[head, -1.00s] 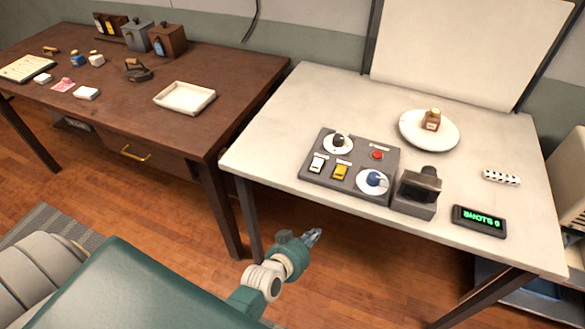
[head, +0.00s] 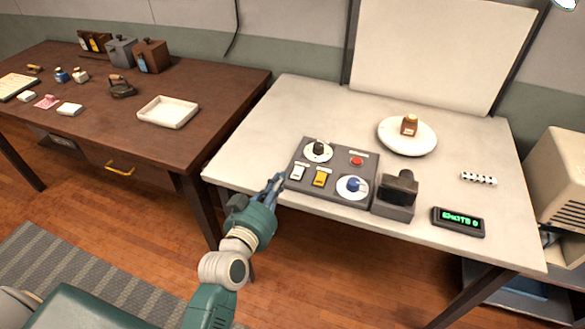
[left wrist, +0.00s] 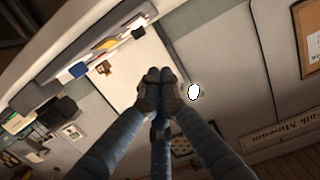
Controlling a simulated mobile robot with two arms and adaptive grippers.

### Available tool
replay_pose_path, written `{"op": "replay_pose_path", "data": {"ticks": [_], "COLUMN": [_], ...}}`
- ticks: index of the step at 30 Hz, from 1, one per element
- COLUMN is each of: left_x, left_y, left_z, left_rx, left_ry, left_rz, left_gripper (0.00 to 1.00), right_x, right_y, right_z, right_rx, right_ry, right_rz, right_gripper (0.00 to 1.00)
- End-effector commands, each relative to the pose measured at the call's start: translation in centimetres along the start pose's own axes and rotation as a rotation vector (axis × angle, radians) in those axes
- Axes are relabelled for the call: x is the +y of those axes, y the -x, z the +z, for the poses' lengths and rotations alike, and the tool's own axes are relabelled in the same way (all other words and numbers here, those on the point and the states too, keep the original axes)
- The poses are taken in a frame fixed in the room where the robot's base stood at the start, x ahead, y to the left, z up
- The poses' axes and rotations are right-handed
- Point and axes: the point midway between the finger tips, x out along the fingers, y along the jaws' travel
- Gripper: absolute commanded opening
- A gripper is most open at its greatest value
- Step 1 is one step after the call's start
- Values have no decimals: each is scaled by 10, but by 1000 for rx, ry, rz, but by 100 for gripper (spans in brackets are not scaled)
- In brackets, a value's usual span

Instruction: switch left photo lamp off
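A grey control panel (head: 334,171) lies at the front left of the pale table. It carries a white rocker switch (head: 297,171), a yellow rocker switch (head: 320,178), a black knob (head: 319,148), a blue knob (head: 353,185) and a red button (head: 357,161). The labels are too small to read. My left gripper (head: 274,184) is just left of the panel's front left corner, near the white switch, apparently not touching it. Its fingertips meet with nothing between them in the left wrist view (left wrist: 157,77). A bright white spot (left wrist: 194,91) shows there, perhaps a lamp. My right gripper is out of view.
A dark boxy device (head: 396,194) stands right of the panel, with a green-lit display (head: 458,221) beyond. A round white plate (head: 407,136) bears a brown bottle. A white backdrop (head: 430,50) stands behind. A dark wooden table (head: 215,95) is at the left.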

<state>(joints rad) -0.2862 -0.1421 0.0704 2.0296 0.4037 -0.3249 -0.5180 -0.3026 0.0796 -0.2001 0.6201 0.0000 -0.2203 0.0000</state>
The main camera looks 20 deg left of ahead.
Motion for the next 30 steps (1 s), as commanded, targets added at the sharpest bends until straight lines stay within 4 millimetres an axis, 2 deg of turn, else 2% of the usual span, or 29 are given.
{"op": "replay_pose_path", "data": {"ticks": [5, 8, 19, 20, 22, 30], "left_x": [0, 0, 0, 0, 0, 0], "left_y": [-11, -27, -105, -104, -105, -110], "left_z": [-1, -2, -2, 10, 21, 39], "left_rx": [1, 1, 1, -7, -6, -1], "left_ry": [0, 0, 0, -1, -3, -1], "left_rz": [0, 1, 1, 3, 1, 1], "left_gripper": [0, 0, 0, 0, 0, 0], "right_x": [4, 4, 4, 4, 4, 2], "right_y": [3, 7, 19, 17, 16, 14], "right_z": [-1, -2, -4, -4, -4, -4], "right_rx": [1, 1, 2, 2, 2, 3], "right_ry": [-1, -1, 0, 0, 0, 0], "right_rz": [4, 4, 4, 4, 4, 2], "right_gripper": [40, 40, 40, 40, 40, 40]}}
